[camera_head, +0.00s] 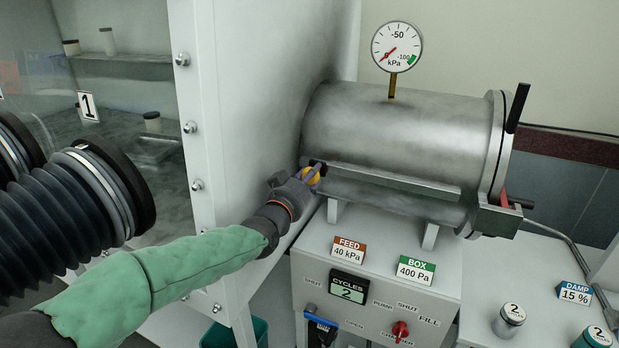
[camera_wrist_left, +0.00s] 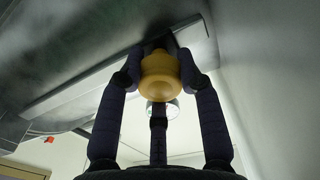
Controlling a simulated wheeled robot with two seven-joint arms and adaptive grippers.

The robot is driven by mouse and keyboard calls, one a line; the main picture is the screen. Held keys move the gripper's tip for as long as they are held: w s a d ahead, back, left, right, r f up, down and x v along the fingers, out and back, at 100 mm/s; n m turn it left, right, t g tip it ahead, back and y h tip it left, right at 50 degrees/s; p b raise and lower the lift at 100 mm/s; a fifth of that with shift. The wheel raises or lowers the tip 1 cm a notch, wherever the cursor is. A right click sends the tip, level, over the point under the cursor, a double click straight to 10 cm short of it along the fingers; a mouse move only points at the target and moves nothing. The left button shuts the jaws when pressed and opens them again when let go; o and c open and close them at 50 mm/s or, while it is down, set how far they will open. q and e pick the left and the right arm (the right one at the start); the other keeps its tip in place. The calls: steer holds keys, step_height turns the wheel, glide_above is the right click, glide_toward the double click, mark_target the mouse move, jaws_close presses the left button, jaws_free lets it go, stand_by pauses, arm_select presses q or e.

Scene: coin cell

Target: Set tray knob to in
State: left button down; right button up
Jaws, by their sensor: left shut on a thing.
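The yellow tray knob (camera_head: 311,176) sits at the left end of a rail (camera_head: 400,180) along the side of the metal cylinder chamber (camera_head: 400,130). My left gripper (camera_head: 308,174) is shut on the knob, at the end of a green-sleeved arm. In the left wrist view the yellow knob (camera_wrist_left: 160,76) stands between the dark fingers of my left gripper (camera_wrist_left: 160,85), under the rail (camera_wrist_left: 105,75). The fingers hide part of the knob in the head view. My right gripper is not in view.
A white glovebox wall (camera_head: 240,110) stands close left of the knob. Below the chamber is a control panel (camera_head: 375,300) with a red knob (camera_head: 400,329) and a blue lever (camera_head: 320,322). A pressure gauge (camera_head: 397,46) stands on top. Lidded jars (camera_head: 509,318) stand at the lower right.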

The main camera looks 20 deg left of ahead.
arm_select(q)
steer(key=shift+d+f, duration=0.15)
steer(key=shift+f, duration=0.45)
steer(key=c, duration=1)
jaws_free()
steer(key=shift+o, duration=0.9)
steer(key=shift+r, duration=0.3)
steer(key=shift+s+r, duration=0.1)
steer(key=s, duration=1.1)
steer(key=shift+s+a, duration=0.3)
steer(key=shift+s, duration=0.1)
